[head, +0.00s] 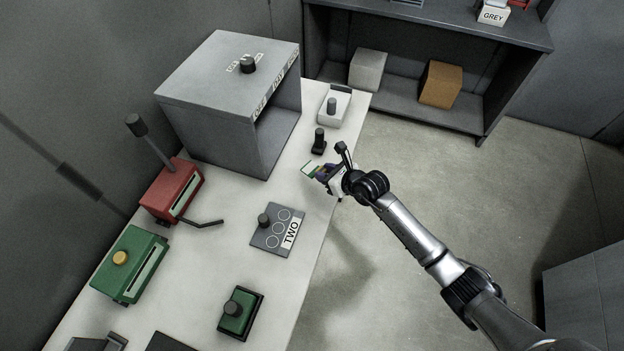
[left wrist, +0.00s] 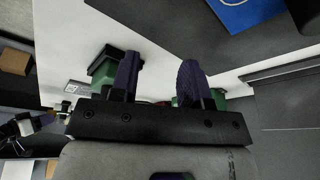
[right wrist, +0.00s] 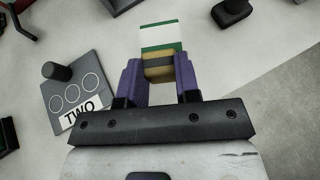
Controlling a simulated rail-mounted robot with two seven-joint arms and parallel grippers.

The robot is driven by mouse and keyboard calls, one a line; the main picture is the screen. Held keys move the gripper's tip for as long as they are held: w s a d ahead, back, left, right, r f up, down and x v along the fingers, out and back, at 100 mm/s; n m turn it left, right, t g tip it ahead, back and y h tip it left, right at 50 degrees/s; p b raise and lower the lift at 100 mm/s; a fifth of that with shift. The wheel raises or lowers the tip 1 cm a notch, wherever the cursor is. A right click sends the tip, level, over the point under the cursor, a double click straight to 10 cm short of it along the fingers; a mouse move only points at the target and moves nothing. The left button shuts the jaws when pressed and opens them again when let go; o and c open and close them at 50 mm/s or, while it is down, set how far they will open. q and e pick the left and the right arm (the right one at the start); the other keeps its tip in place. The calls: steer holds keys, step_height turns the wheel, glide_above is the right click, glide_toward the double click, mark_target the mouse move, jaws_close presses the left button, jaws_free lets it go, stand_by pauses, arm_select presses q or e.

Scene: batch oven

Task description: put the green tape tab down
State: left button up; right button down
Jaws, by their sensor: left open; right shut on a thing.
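The green tape tab (right wrist: 161,38) is a small white piece with green bands and a tan-and-dark grip part. My right gripper (right wrist: 160,82) is shut on that grip part, with a purple finger on each side. In the head view the tab (head: 311,169) sticks out leftward from my right gripper (head: 328,176), over the right edge of the white table near the dark knobbed block. I cannot tell whether the tab touches the table. My left gripper (left wrist: 157,80) is open, its purple fingers apart with nothing between them; it is outside the head view.
The white table (head: 215,258) carries a grey oven box (head: 215,120), a red device (head: 168,190), a green device (head: 128,262), a grey plate marked TWO (head: 268,238) and a green block in a dark tray (head: 238,312). Bare table lies between the TWO plate and my right gripper.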

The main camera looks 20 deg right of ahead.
mark_target(312, 187)
arm_select(q)
steer(key=shift+a+f, duration=0.15)
steer(key=shift+f, duration=0.15)
arm_select(e)
steer(key=x, duration=0.3)
steer(key=a+x, duration=0.1)
steer(key=x, duration=0.1)
steer(key=shift+s+f, duration=0.15)
steer(key=shift+s, duration=0.15)
arm_select(q)
steer(key=shift+f+b, duration=0.45)
steer(key=shift+b, duration=0.25)
arm_select(e)
steer(key=shift+f, duration=2)
arm_select(q)
steer(key=shift+d, duration=0.2)
steer(key=shift+f, duration=0.1)
arm_select(e)
steer(key=shift+f, duration=0.2)
arm_select(q)
steer(key=shift+a, duration=0.15)
arm_select(e)
steer(key=c, duration=0.8)
jaws_free()
steer(key=shift+r, duration=0.1)
